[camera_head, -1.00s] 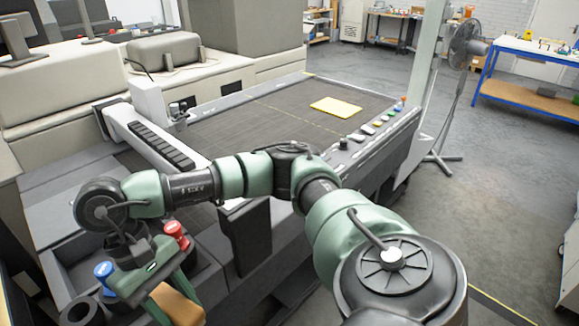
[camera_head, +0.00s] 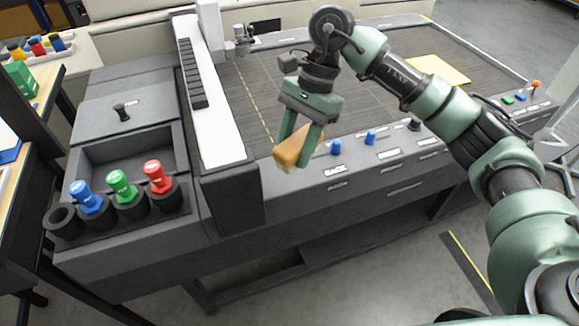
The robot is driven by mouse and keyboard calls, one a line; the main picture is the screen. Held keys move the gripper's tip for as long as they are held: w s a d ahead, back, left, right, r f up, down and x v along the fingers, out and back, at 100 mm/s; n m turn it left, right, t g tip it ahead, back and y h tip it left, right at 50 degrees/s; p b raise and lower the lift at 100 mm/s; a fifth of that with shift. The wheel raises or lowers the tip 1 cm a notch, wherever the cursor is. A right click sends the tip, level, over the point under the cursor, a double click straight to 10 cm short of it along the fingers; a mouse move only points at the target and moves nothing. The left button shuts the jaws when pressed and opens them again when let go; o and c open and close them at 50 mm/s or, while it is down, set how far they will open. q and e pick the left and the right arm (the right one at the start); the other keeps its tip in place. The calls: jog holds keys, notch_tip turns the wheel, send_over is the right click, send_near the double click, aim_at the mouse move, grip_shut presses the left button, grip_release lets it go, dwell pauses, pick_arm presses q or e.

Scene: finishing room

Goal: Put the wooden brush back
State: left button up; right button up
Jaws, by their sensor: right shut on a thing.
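The wooden brush (camera_head: 287,153), a tan block, is held in my right gripper (camera_head: 299,135). The gripper points down with its green fingers shut on the brush. The brush hangs at the front edge of the dark machine table (camera_head: 345,85), left of the blue knobs; I cannot tell whether it touches the surface. Its underside is mostly hidden. My left gripper is not in view.
At the left an open grey recess (camera_head: 100,152) lies behind a row of holders with blue (camera_head: 86,195), green (camera_head: 121,185) and red (camera_head: 157,176) bottles; the leftmost holder (camera_head: 64,220) is empty. A white-and-black beam (camera_head: 215,110) stands between. A yellow sheet (camera_head: 440,70) lies on the table.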

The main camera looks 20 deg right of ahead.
jog(key=w+r+m+t, duration=0.6)
jog(key=w+m, duration=0.4)
jog(key=m, duration=0.4)
jog(key=shift+g+h, duration=0.4)
jog(key=f+p, duration=0.1)
jog(key=f, duration=0.7)
jog(key=f+p, duration=0.1)
jog(key=f, duration=0.4)
jog(key=shift+w+a+f+p, duration=0.1)
jog(key=shift+a+p, duration=0.25)
jog(key=shift+a, duration=0.05)
jog(key=shift+f, duration=0.6)
notch_tip(320, 180, down, 4)
jog(key=shift+f+p, duration=0.1)
jog(key=shift+p, duration=0.55)
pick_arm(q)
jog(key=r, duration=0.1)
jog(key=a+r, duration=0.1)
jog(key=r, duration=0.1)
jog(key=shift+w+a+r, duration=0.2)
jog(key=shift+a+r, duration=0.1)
